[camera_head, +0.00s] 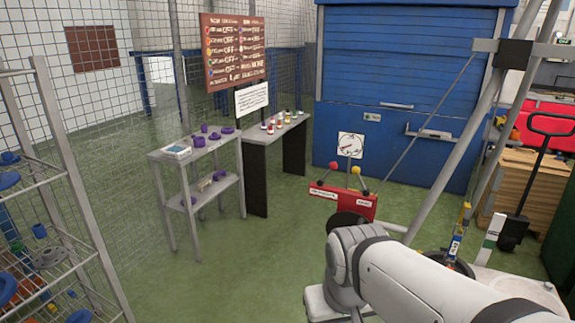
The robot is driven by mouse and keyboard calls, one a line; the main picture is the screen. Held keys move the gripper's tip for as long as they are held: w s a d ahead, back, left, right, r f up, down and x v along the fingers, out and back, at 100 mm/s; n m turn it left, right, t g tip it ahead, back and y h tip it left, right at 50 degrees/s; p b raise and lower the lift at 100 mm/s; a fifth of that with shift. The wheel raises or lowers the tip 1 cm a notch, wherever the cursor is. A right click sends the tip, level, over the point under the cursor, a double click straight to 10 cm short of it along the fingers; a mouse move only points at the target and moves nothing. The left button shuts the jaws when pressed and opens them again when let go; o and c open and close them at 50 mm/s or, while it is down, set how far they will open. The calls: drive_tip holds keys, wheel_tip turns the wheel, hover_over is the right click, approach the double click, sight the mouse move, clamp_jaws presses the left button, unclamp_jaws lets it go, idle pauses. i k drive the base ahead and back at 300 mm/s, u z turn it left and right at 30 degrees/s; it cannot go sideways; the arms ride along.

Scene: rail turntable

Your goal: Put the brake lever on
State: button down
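A red control box (343,203) stands in front of the blue shutter, right of the picture's middle. It carries two levers: one with a red knob (332,166) on the left and one with a yellow knob (356,171) on the right. White labels sit on its front, too small to read surely, so I cannot tell which lever is the brake or how it is set. A round white dial (351,145) stands above the box. My white arm reaches in from the lower right, its bend just below the box. No gripper fingers show.
Grey shelves (183,155) with purple items and a table (262,139) with small coloured items stand left of the box. A wire rack (62,175) is at the far left. Slanted grey posts and a pallet jack (545,150) are at right. Green floor is clear centre-left.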

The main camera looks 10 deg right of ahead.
sight(333, 167)
drive_tip(key=z, duration=0.2)
drive_tip(key=i, duration=1.3)
drive_tip(key=z, duration=0.85)
drive_tip(key=k, duration=0.9)
drive_tip(key=z, duration=0.15)
drive_tip(key=i, duration=0.95)
drive_tip(key=u, duration=0.05)
